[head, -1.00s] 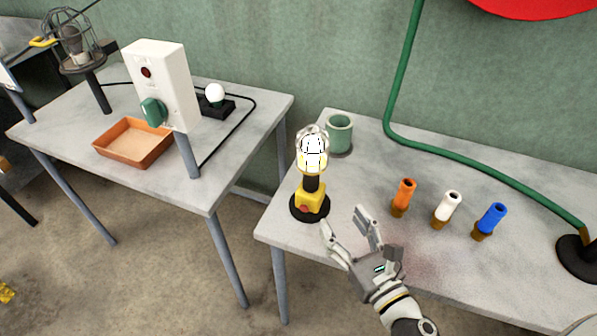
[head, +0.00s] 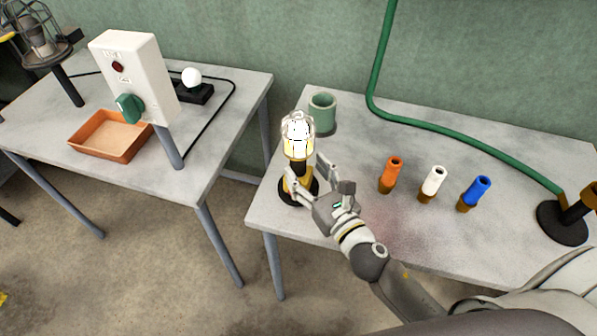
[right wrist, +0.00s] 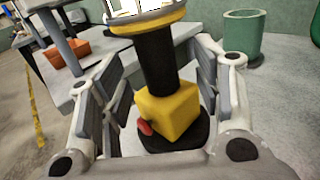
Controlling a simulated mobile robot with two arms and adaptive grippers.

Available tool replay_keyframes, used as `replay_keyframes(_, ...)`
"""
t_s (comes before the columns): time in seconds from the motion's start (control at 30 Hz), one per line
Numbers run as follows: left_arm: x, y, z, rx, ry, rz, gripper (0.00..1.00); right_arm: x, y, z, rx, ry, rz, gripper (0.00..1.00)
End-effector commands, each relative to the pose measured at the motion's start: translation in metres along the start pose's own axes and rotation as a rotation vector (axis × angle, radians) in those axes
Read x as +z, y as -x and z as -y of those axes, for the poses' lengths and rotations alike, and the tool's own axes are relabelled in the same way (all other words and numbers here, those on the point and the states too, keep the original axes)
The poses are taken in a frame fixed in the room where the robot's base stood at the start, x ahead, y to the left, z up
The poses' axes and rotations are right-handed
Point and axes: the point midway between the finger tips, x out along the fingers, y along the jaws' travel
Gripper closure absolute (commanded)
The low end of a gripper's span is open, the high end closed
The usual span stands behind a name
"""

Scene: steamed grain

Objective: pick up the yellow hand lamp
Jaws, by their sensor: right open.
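The yellow hand lamp (head: 298,150) stands upright near the left end of the right table, its caged bulb lit at the top. In the right wrist view the lamp (right wrist: 168,108) shows a black handle above a yellow block with a red button, on a round black base. My right gripper (head: 306,172) is open, with its fingers on either side of the lamp's lower part. In the right wrist view the lamp stands between the open fingers (right wrist: 160,90), with gaps visible beside the handle. My left gripper is not in view.
A green cup (head: 322,112) stands just behind the lamp. Orange (head: 391,175), white (head: 433,184) and blue (head: 474,194) handles stand to the right. A green hose (head: 450,135) crosses the table. The left table holds a white switch box (head: 135,75) and an orange tray (head: 110,137).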

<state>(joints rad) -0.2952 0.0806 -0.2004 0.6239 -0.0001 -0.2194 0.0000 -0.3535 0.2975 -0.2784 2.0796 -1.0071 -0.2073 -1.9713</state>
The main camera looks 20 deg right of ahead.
Motion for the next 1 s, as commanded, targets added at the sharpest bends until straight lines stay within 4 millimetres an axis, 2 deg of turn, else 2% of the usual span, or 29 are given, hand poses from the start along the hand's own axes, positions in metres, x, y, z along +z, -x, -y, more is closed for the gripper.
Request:
replay_keyframes(0.1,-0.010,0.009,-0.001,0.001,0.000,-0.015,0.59,0.005,-0.018,-0.002,-0.001,-0.001,0.003,0.41)
replay_keyframes(0.23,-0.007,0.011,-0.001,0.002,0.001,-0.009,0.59,0.002,-0.033,-0.002,-0.001,0.000,0.001,0.41)
replay_keyframes(0.57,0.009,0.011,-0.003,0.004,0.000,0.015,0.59,0.001,-0.040,-0.002,0.000,0.000,-0.001,0.41)
replay_keyframes(0.67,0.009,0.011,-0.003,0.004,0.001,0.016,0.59,0.001,-0.039,-0.002,0.000,0.000,-0.001,0.52)
replay_keyframes(1.0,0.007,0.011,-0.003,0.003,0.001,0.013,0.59,0.001,-0.039,-0.002,0.000,0.000,0.000,0.95)
